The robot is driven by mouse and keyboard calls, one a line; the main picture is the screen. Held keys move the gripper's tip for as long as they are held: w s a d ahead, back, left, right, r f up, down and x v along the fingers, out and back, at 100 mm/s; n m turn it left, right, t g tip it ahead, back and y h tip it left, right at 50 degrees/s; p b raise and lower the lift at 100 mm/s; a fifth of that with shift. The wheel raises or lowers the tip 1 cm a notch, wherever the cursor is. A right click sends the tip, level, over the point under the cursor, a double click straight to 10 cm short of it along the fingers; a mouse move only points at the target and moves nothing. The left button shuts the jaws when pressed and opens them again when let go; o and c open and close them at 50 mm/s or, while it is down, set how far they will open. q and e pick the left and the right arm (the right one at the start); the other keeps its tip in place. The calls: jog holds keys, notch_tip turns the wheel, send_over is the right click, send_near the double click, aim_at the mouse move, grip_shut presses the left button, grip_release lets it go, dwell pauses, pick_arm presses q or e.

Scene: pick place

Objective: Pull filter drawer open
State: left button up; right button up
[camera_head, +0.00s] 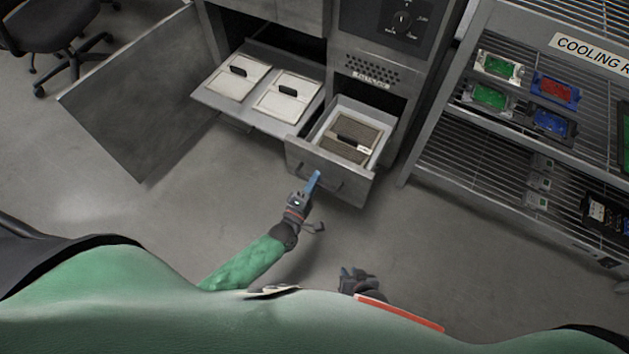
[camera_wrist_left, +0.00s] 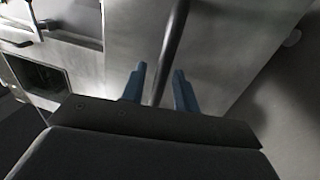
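The filter drawer (camera_head: 355,182) stands pulled out of the metal cabinet in the head view. A brown ribbed filter with a dark handle (camera_head: 352,138) lies in it. A dark bar handle (camera_head: 333,184) is on the drawer front. My left gripper (camera_head: 314,182) is at this handle. In the left wrist view, the handle bar (camera_wrist_left: 172,50) runs between the two blue fingers of my left gripper (camera_wrist_left: 160,88), with visible gaps beside it, so the gripper looks open around it. My right gripper (camera_head: 356,276) is low, near my body, away from the drawer; its fingers are unclear.
Left of the drawer, a pulled-out tray (camera_head: 212,101) holds two white panels with dark handles. A large metal door (camera_head: 140,95) hangs open at left. A wire cooling rack (camera_head: 475,165) with coloured boxes stands at right. The floor before the drawer is clear.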

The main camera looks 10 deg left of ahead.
pick_arm(q)
jog(key=v, duration=0.7)
jog(key=shift+s, duration=0.3)
jog(key=shift+a, duration=0.1)
